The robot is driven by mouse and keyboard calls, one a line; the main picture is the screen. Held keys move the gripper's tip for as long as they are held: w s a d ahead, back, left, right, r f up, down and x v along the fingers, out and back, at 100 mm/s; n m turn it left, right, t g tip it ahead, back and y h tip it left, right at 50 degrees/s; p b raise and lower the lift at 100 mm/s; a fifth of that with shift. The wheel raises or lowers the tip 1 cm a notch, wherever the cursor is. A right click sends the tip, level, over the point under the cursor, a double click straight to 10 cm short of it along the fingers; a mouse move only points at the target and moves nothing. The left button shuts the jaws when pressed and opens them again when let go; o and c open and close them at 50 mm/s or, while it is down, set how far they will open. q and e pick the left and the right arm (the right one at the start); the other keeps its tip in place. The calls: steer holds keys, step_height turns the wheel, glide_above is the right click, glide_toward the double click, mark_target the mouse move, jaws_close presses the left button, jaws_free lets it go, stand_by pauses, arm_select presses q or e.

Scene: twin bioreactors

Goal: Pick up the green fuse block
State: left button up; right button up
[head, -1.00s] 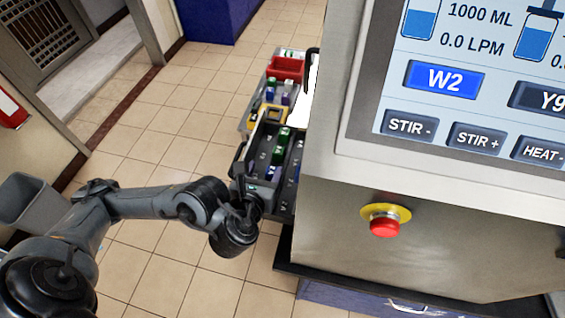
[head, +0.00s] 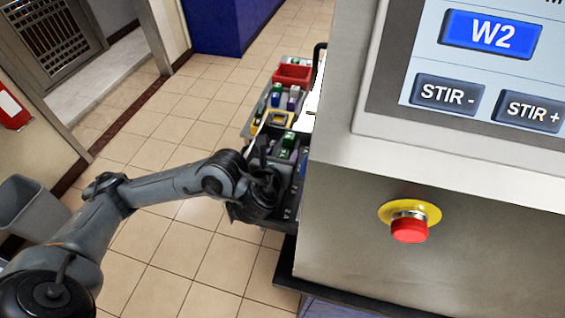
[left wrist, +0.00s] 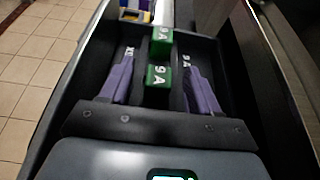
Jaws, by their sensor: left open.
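Two green fuse blocks stand in a dark tray compartment in the left wrist view. In the head view green blocks (head: 288,140) show beyond my wrist. My left gripper (left wrist: 158,70) is open over the compartment, with the nearer green block between its fingers in the picture. I see no grip on it, and its lower part is hidden. My left gripper also shows partly in the head view (head: 266,158). My right gripper is not in view.
A yellow piece (head: 278,119) and a red bin (head: 292,75) are farther back. The steel machine (head: 365,210) with its red button (head: 409,230) stands close at right. Open floor lies left.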

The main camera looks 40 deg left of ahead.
arm_select(q)
steer(key=shift+w+a+f, duration=0.1)
steer(key=shift+w+f, duration=0.05)
steer(key=shift+c, duration=0.4)
steer(key=c, duration=0.9)
steer(key=shift+c, duration=0.3)
